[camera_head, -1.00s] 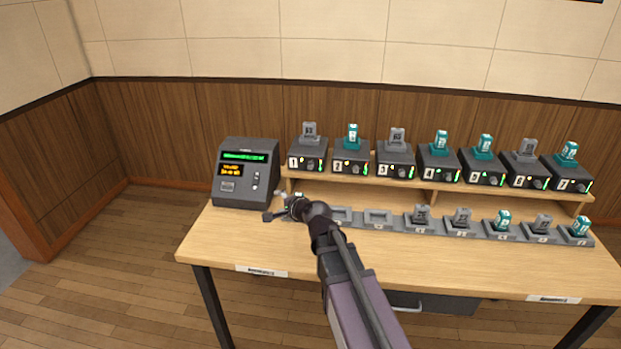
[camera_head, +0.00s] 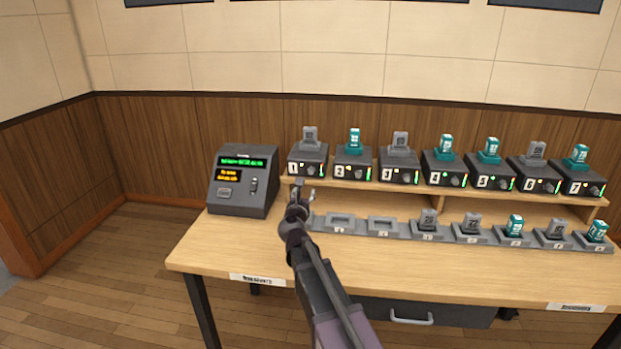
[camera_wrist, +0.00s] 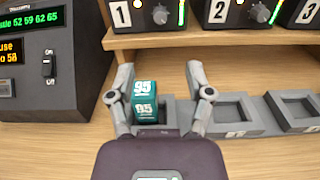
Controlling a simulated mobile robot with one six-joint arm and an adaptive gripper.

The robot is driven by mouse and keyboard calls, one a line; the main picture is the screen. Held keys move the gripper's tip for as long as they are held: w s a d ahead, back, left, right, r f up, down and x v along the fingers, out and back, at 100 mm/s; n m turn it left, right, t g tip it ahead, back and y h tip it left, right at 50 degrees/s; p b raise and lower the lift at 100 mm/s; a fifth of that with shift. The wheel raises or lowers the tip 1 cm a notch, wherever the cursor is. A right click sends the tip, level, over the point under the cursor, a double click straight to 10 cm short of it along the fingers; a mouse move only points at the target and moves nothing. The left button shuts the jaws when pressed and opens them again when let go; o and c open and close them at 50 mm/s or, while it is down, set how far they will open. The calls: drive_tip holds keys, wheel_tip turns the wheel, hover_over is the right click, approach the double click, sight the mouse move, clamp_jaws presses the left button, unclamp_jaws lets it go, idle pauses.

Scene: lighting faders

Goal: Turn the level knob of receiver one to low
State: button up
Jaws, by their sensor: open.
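Receiver one (camera_head: 307,160) is the dark box labelled 1 at the left end of the raised shelf, with a grey pack standing in its top. Its grey level knob (camera_wrist: 160,14) shows in the wrist view beside a green level bar, at the top edge. My gripper (camera_wrist: 160,72) is open, its fingers pointing toward the shelf, below and in front of receiver one. It is apart from the knob. In the head view my gripper (camera_head: 304,194) is over the left end of the pocket row.
A teal pack (camera_wrist: 146,98) marked 95 appears between my fingers, at the leftmost pocket. Empty pockets (camera_wrist: 232,115) lie to its right. A dark console (camera_head: 243,180) with a lit display stands left. Receiver two (camera_head: 352,163) is beside receiver one. The shelf edge (camera_wrist: 190,37) runs below them.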

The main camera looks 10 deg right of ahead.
sight(311, 172)
drive_tip(key=shift+w, duration=0.1)
idle(0.3)
drive_tip(key=x, duration=1.3)
drive_tip(key=shift+w+d, duration=0.15)
drive_tip(key=shift+w, duration=0.1)
drive_tip(key=shift+c, duration=0.2)
clamp_jaws()
